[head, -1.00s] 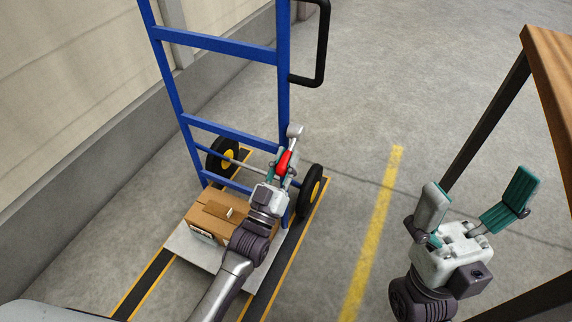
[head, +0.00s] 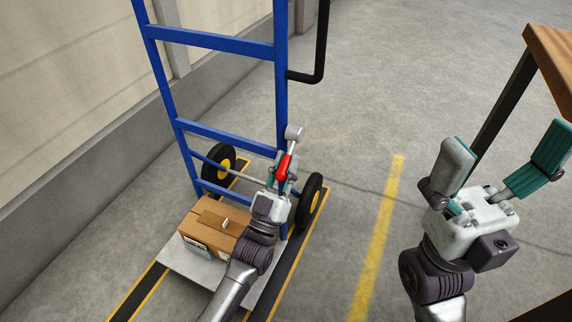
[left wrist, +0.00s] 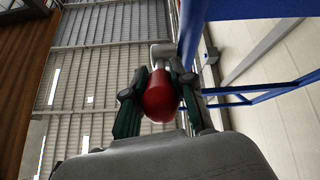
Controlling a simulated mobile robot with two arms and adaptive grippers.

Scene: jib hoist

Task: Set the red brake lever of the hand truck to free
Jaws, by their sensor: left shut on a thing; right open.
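The blue hand truck (head: 208,131) stands upright with black wheels and a grey toe plate. Its red brake lever (head: 284,167) sits by the right upright, above the right wheel (head: 309,201). My left gripper (head: 281,177) is shut on the red brake lever. In the left wrist view the lever's rounded red end (left wrist: 160,97) lies between the two green-padded fingers (left wrist: 158,100). The lever's grey upper part (head: 294,134) shows above the grip. My right gripper (head: 507,165) is open and empty at the right, away from the truck.
A cardboard box (head: 213,225) lies on the toe plate (head: 189,265). A wooden-topped table (head: 552,55) with dark legs stands at the right. A wall runs along the left. Black and yellow floor strips pass under the truck; open floor lies to its right.

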